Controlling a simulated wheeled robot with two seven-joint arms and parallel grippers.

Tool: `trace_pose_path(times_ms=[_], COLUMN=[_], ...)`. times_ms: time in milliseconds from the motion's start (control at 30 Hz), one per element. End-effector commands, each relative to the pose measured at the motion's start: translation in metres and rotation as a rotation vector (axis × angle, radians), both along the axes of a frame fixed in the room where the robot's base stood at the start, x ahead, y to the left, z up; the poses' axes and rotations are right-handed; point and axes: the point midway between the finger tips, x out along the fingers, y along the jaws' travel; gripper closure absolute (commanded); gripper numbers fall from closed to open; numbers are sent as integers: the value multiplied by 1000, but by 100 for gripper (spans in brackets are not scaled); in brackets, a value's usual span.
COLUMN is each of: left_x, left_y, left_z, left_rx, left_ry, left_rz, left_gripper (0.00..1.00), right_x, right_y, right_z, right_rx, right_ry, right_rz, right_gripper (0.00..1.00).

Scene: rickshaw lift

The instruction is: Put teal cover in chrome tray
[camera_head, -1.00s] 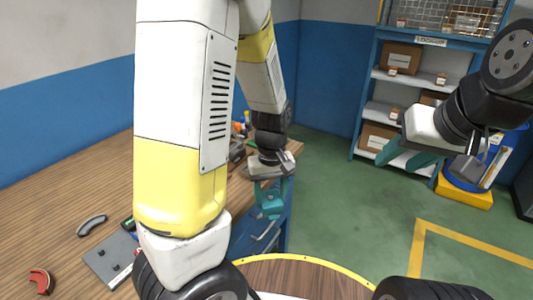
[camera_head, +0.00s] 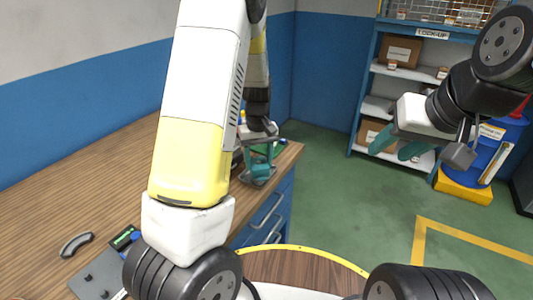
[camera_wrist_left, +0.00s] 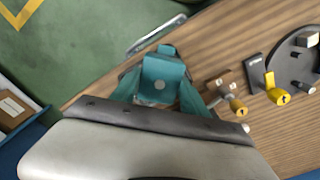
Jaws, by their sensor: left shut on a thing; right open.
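My left gripper (camera_head: 258,155) is shut on the teal cover (camera_head: 260,173), by the right end of the wooden workbench. In the left wrist view the cover (camera_wrist_left: 162,80) sits between the teal fingers, with a pale round spot on its face. It appears above the bench edge; I cannot tell whether it touches the top. My right gripper (camera_head: 394,153) is open and empty, out over the floor to the right. I cannot make out the chrome tray for certain in either view; my left arm hides part of the bench.
The bench (camera_head: 110,165) has blue drawers with metal handles (camera_head: 270,210). A grey curved part (camera_head: 76,244) and a grey plate (camera_head: 98,278) lie at its near left. A dark round holder (camera_wrist_left: 297,70) and yellow-knobbed pieces (camera_wrist_left: 237,105) stand near the cover. Shelves (camera_head: 400,72) are behind.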

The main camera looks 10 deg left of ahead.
Motion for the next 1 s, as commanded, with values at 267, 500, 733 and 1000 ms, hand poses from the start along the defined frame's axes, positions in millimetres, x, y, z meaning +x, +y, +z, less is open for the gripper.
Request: trace_pose_path(times_ms=[267, 500, 733, 1000], left_x=[22, 23, 22, 23], left_y=[8, 8, 7, 8], left_z=[-3, -36, -40, -38], left_rx=[0, 1, 0, 0], left_ry=[0, 4, 5, 2], left_rz=[0, 0, -1, -1], left_gripper=[97, 100, 46, 26], right_x=[0, 0, 0, 0], right_y=[0, 0, 0, 0], right_z=[0, 0, 0, 0], right_rx=[0, 0, 0, 0], right_ry=[0, 0, 0, 0], right_rz=[0, 0, 0, 0], right_gripper=[55, 55, 55, 55])
